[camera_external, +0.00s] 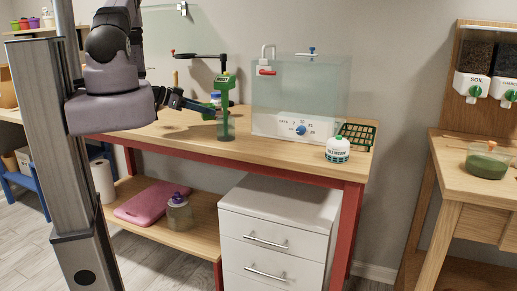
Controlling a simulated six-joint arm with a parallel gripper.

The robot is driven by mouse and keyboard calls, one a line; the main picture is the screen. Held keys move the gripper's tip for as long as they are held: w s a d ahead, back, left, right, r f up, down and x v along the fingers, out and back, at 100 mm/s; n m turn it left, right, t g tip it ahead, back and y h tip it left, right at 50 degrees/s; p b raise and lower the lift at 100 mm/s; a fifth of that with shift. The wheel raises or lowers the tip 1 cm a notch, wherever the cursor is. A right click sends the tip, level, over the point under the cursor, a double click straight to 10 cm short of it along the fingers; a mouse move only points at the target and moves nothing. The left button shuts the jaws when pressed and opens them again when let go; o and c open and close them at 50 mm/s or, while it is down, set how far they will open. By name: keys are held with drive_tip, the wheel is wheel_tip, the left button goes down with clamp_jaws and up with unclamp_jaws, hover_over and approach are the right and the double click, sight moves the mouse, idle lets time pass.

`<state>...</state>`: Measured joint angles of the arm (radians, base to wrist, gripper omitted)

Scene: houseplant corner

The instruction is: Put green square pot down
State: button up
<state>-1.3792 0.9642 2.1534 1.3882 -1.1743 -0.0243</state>
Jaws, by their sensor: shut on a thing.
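My gripper (201,106) reaches over the wooden workbench from the left. It is shut on a green thing at its tips, small in this view. I cannot make out a square pot shape there, and the jaws hide part of it. A translucent greenish cup (226,131) stands on the bench directly below the device. I cannot tell whether the held thing touches the device or the cup.
A clear tank (299,98) with a white front panel stands right of the gripper. The bench front (165,135) is clear. Small coloured pots (33,23) sit far left.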

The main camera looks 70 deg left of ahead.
sight(205, 116)
drive_tip(key=shift+f+p, duration=0.3)
drive_tip(key=shift+f, duration=1.25)
drive_tip(key=shift+f, duration=0.15)
drive_tip(key=o, duration=1.1)
drive_tip(key=shift+s+r, duration=0.1)
drive_tip(key=shift+r, duration=0.1)
drive_tip(key=b+v, duration=0.2)
drive_tip(key=v, duration=0.8)
drive_tip(key=shift+b, duration=0.3)
drive_tip(key=shift+v, duration=0.9)
